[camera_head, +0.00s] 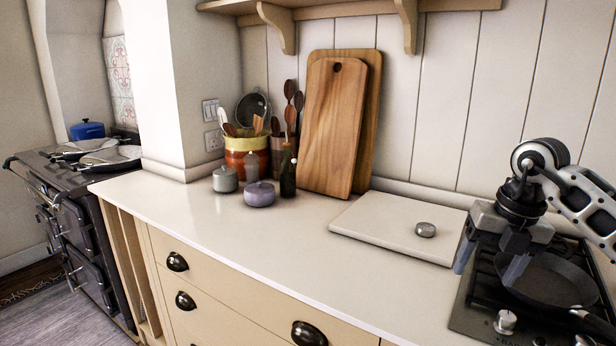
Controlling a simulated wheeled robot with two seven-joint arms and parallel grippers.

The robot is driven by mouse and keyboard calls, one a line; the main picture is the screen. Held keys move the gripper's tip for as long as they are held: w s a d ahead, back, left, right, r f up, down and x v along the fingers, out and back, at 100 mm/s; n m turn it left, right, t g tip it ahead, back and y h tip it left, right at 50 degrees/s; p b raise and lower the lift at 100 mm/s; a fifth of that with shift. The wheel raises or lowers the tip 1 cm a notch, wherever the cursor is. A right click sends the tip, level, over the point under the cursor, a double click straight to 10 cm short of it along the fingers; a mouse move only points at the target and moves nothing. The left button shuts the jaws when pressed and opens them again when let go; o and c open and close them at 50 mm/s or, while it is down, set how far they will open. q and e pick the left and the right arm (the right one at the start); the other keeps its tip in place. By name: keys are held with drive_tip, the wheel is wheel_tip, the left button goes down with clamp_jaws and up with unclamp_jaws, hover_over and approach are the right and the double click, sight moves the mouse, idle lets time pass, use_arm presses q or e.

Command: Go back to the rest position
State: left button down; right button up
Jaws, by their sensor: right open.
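My right gripper (490,262) is at the right of the head view, its arm coming in from the right edge. It is open, with its fingers pointing down and nothing visible between them. It hangs over the left part of the hob (472,312) and covers part of the dark frying pan (553,278) there. My left gripper is not in view.
A pale board (385,228) with a small metal lid-like object (425,230) lies left of the gripper. Wooden boards (335,120) lean on the wall, beside a utensil crock (243,155), pots and a bottle (288,172). The counter's front (260,230) is clear. A shelf (340,8) hangs above.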

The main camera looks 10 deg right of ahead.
drive_tip(key=s+a+f+m+t+y, duration=0.1)
drive_tip(key=s+a+f+t+y, duration=0.1)
drive_tip(key=a+y, duration=0.6)
drive_tip(key=s+a+f+m+t+y, duration=0.15)
drive_tip(key=a+y, duration=0.25)
drive_tip(key=a, duration=0.7)
drive_tip(key=s+a+f+m+t+y, duration=0.15)
drive_tip(key=a+y, duration=0.35)
drive_tip(key=a, duration=0.5)
drive_tip(key=s+d+f+m+t+h, duration=0.1)
drive_tip(key=d+f+m+t+h, duration=0.5)
drive_tip(key=f+m+t+h, duration=0.85)
drive_tip(key=s+d+f+m+g, duration=0.2)
drive_tip(key=s+f+m+g, duration=0.8)
drive_tip(key=s, duration=0.2)
drive_tip(key=shift+s+d+f+m+g+h, duration=0.25)
drive_tip(key=shift+d+f+m+g+h, duration=0.1)
drive_tip(key=shift+h, duration=0.1)
